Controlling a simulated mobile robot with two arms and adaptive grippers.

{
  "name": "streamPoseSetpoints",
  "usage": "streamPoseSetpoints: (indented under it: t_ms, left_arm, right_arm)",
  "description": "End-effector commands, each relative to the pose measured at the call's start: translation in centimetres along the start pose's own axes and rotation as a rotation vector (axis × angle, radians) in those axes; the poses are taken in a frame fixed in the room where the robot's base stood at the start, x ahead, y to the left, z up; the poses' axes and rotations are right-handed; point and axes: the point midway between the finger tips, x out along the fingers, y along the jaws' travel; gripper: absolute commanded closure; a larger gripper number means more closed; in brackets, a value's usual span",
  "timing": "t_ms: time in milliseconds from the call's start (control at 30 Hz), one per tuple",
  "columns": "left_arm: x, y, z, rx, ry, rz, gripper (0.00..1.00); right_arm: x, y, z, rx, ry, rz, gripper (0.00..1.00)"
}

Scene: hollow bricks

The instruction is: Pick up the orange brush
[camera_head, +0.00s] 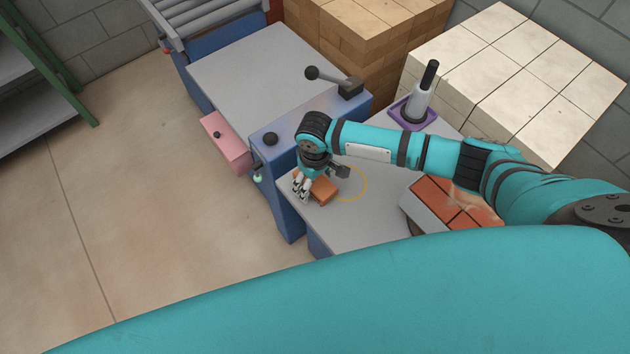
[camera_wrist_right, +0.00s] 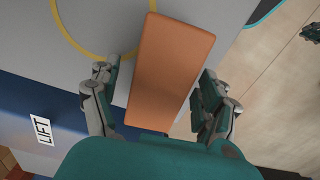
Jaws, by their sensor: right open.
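The orange brush (camera_head: 323,190) shows as a plain orange block on the grey table top, near its left edge. In the right wrist view the brush (camera_wrist_right: 170,70) lies lengthwise between the two fingers of my right gripper (camera_wrist_right: 158,75). The fingers are apart, with a gap on each side of it. In the head view my right gripper (camera_head: 304,186) is low over the brush and hides part of it. Any bristles are hidden or cannot be made out. My left gripper cannot be made out in the head view.
A yellow ring (camera_head: 362,184) is marked on the table beside the brush. Red bricks (camera_head: 455,205) lie to the right. A trowel-like tool in a purple holder (camera_head: 410,114) stands behind. A blue machine (camera_head: 285,195) with a lever (camera_head: 330,78) borders the left side.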

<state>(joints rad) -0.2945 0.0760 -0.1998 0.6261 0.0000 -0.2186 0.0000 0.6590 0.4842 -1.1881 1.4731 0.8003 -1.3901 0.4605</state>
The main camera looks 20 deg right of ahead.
Motion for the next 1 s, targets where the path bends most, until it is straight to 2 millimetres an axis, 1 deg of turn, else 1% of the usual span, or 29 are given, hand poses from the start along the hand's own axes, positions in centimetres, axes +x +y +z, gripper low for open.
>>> streamPoseSetpoints:
  t_ms: [33,133,333,367,833,867,1000]
  left_arm:
    - [-0.09,0.06,0.41,0.0,-0.007,0.001,1.0]
    - [-0.13,0.13,0.96,0.001,-0.015,0.002,1.0]
    - [-0.1,0.08,1.22,0.001,-0.02,0.001,1.0]
    - [-0.1,0.05,1.22,0.001,-0.02,0.001,1.0]
    - [-0.09,-0.18,0.91,0.003,-0.015,-0.002,1.0]
    - [-0.09,-0.19,0.89,0.002,-0.014,-0.002,1.0]
    - [-0.1,-0.22,0.8,0.002,-0.013,-0.002,1.0]
  right_arm:
    - [0.54,-0.05,0.01,0.0,-0.001,0.0,0.21]
    - [1.17,-0.01,0.02,0.0,0.0,0.001,0.21]
    - [1.28,-0.01,0.01,0.0,0.001,0.001,0.21]
    - [1.27,-0.01,0.01,0.0,0.001,0.001,0.22]
    - [1.22,0.01,-0.01,0.0,0.001,0.001,0.84]
    - [1.19,0.01,-0.03,0.0,0.001,0.001,0.86]
    - [1.19,0.01,-0.03,0.0,0.001,0.001,0.86]
